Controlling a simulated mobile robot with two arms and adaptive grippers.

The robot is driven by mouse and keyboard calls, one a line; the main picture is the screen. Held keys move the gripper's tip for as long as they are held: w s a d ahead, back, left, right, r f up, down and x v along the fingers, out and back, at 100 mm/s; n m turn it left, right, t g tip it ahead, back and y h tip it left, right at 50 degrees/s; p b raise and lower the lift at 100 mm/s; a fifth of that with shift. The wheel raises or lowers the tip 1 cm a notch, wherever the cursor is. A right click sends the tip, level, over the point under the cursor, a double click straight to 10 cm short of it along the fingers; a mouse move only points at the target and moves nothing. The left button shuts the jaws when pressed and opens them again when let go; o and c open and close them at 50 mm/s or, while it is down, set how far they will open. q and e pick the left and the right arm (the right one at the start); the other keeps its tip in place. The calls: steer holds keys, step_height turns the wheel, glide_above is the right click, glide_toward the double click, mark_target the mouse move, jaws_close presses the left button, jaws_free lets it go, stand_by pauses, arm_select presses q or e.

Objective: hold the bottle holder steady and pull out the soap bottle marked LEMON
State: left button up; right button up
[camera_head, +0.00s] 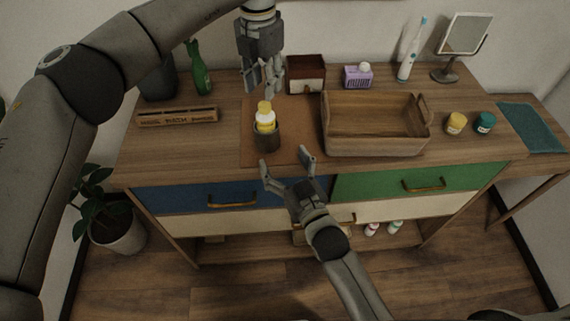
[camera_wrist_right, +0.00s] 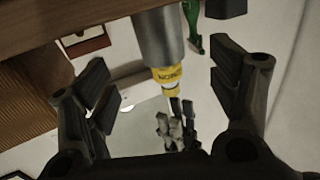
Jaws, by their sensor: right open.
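The bottle holder (camera_head: 266,138) is a dark grey cup standing on a brown mat near the front of the dresser top. In the right wrist view the holder (camera_wrist_right: 158,38) appears inverted, and the bottle's yellow label (camera_wrist_right: 167,75) reads LEMON upside down. My left gripper (camera_head: 264,88) points down above and behind the bottle, with its fingers apart and empty. My right gripper (camera_head: 285,160) is open just in front of the holder, not touching it.
A wooden tray (camera_head: 375,149) stands right of the holder. A small drawer box (camera_head: 304,75) and a purple holder (camera_head: 357,76) are behind. A long wooden box (camera_head: 177,116) and green bottle (camera_head: 198,70) are at left. The mat (camera_head: 252,101) is otherwise clear.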

mark_target(272, 141)
steer(key=x, duration=1)
steer(key=shift+w+a, duration=0.1)
steer(key=shift+w, duration=0.05)
steer(key=shift+c, duration=0.3)
steer(key=c, duration=1.1)
